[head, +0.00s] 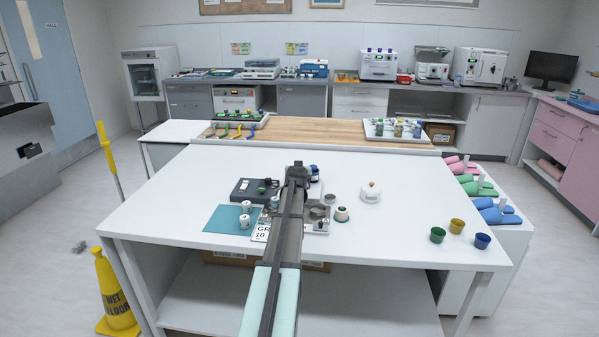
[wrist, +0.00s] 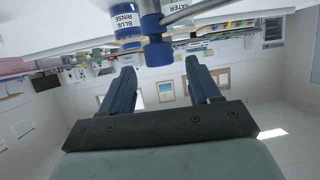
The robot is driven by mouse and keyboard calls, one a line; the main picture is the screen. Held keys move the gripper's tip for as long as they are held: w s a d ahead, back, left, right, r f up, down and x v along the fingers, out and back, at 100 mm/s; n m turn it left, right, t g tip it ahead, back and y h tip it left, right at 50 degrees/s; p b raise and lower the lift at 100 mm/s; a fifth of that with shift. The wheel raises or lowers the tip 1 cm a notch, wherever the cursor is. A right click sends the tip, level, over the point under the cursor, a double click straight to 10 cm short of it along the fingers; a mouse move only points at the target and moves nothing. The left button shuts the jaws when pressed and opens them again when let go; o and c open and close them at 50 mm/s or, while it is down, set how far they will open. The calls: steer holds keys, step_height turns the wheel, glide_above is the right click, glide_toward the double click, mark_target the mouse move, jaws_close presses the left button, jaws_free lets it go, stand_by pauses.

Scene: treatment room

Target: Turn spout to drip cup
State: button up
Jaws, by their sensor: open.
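In the wrist view, which looks upside down, a thin grey metal spout (wrist: 196,8) runs to the upper right from a blue-and-white post (wrist: 154,22) with a partly cut label ending "ATER". A white bottle labelled "BLUE RINSE" (wrist: 127,30) is beside the post. My gripper (wrist: 161,65) is open, its two dark blue fingers apart with nothing between them; the post's blue end is just beyond the gap. In the head view my arm hides most of the spout unit; a blue-and-white piece (head: 314,172) shows right of it. I cannot tell which vessel is the drip cup.
On the white table (head: 390,260) are a teal mat (head: 220,220) with white containers, a dark box (head: 243,190), a white domed pot (head: 371,192) and a small cream-rimmed cup (head: 341,214). Green (head: 437,235), yellow (head: 457,226) and blue (head: 482,241) cups are at right.

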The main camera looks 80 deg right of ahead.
steer(key=x, duration=0.4)
steer(key=shift+d, duration=0.15)
steer(key=shift+c, duration=0.4)
jaws_close()
